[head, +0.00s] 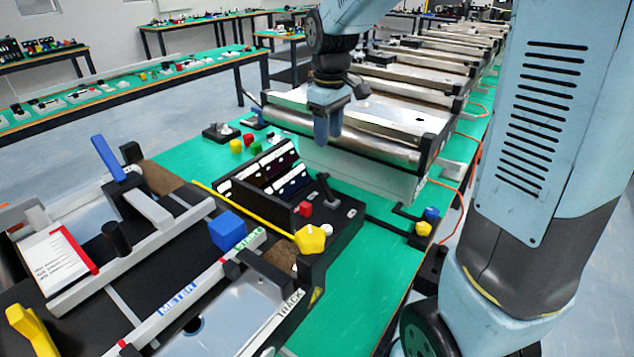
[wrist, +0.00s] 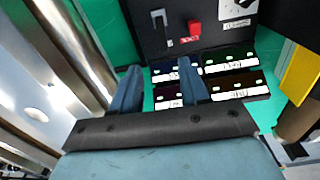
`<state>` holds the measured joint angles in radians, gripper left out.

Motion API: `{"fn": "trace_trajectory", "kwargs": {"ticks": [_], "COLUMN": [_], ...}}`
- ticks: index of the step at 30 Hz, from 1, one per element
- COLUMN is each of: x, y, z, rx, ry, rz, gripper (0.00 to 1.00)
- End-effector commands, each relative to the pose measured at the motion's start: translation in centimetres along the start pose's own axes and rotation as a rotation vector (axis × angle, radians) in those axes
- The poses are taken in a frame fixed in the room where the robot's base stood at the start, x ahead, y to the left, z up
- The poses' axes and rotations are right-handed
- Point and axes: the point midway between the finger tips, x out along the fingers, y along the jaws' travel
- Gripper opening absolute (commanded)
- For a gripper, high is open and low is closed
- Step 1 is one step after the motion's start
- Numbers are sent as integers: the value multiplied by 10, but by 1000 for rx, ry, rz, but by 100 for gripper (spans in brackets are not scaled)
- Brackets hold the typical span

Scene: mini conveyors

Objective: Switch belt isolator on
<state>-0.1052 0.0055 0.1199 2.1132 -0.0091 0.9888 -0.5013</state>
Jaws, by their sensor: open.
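A black control box (head: 340,232) stands on the green bench in the head view. It carries an upright black lever (head: 326,188) on a grey base and a red block-shaped control (head: 305,208). The wrist view shows the lever switch (wrist: 158,22), the red control (wrist: 195,28) and a white plate with a black knob (wrist: 240,5). The labels are too small to read, so I cannot tell which is the belt isolator. My gripper (head: 328,128) is open and empty, pointing down above the bench behind the box. Its fingers (wrist: 159,75) also show in the wrist view, apart from the controls.
Four dark display panels (wrist: 235,62) adjoin the box. A yellow rod with a yellow knob (head: 310,239) stretches across the near side. Metal conveyors (head: 375,120) run behind my gripper. Coloured knobs and a blue block (head: 228,230) stand nearby. Green bench right of the box is mostly clear.

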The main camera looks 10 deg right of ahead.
Motion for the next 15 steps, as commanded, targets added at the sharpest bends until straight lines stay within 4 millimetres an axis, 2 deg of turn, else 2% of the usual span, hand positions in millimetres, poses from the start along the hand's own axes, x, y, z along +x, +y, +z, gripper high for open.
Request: {"fn": "trace_trajectory", "kwargs": {"ticks": [3, 6, 11, 15], "x": [11, 16, 27, 48], "y": [0, 0, 0, -1], "z": [-12, -17, -18, -16], "rx": [-38, -53, -58, -57], "ry": [-19, -25, -28, -30], "rz": [-17, -23, -25, -26], "gripper": [45, 45, 45, 45]}}
